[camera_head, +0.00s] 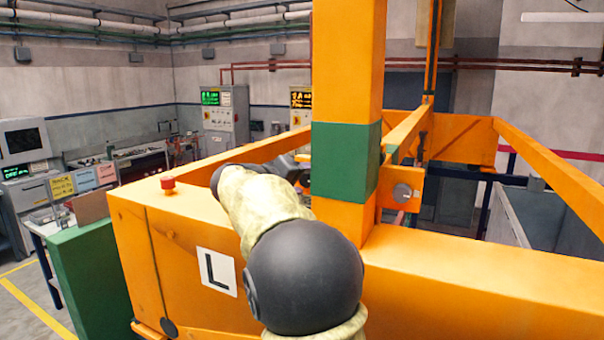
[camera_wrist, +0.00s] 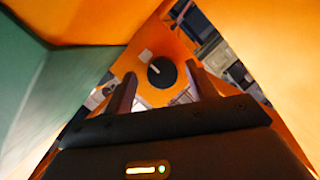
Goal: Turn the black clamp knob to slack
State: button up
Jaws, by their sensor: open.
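The black clamp knob (camera_wrist: 162,72) shows in the wrist view, a round dark disc with a pale pointer line, on an orange plate. My gripper (camera_wrist: 161,78) is open, with one finger on each side of the knob in the picture. The knob appears beyond the fingertips, and no contact is visible. In the head view my arm reaches behind the orange and green post, which hides the fingers. The black knob cannot be made out there.
The orange post with its green band (camera_head: 345,160) stands right beside my arm. An orange bracket with a grey round disc (camera_head: 402,193) is right of it. A red button (camera_head: 168,185) sits on the orange housing.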

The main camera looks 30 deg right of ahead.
jog(key=shift+w+a+f, duration=0.1)
jog(key=shift+w, duration=0.1)
jog(key=shift+c, duration=0.3)
jog(key=shift+s, duration=0.1)
jog(key=c, duration=0.9)
jog(key=shift+c, duration=0.2)
